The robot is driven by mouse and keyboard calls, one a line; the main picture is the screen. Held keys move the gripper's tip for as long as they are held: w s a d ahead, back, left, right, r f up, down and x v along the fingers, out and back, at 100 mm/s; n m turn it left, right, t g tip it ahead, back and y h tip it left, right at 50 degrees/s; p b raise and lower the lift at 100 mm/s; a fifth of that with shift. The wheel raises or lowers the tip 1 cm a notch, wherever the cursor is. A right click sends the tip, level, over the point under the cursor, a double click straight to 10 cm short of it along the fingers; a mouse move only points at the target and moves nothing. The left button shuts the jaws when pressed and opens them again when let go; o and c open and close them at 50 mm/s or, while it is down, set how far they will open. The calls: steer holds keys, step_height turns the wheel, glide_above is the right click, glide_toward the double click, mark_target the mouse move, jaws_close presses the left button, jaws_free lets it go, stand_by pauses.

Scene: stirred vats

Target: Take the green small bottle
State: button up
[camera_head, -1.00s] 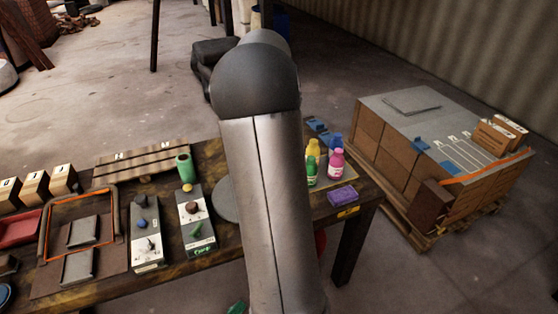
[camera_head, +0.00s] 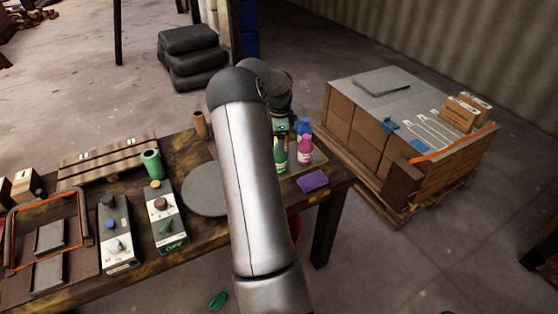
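The green small bottle (camera_head: 280,156) stands upright near the right end of the wooden table (camera_head: 325,180), beside a pink bottle (camera_head: 305,150). A blue bottle (camera_head: 304,126) stands behind the pink one. My arm rises in front of the table and bends over toward the bottles. My gripper (camera_head: 282,127) is at the far end of it, just behind or above the green bottle in the picture. It is small and dark, and its fingers are not clear. I cannot tell if it touches any bottle. The yellow bottle is not clearly visible.
A purple sponge-like block (camera_head: 313,180) lies in front of the bottles. A grey round disc (camera_head: 206,189) and two control boxes (camera_head: 168,225) are to the left, with a green cup (camera_head: 152,164) behind. A pallet of boxes (camera_head: 400,130) stands to the right.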

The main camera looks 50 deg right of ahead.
mark_target(279, 159)
steer(key=shift+s+a+f+p, duration=0.1)
steer(key=shift+f+p, duration=0.1)
steer(key=shift+f, duration=0.75)
steer(key=shift+w+a+f+p, duration=0.1)
steer(key=shift+f+p, duration=0.1)
steer(key=shift+f, duration=0.8)
steer(key=shift+s+a+f+p, duration=0.1)
steer(key=shift+f+p, duration=0.1)
steer(key=shift+f, duration=0.75)
steer(key=c, duration=1.3)
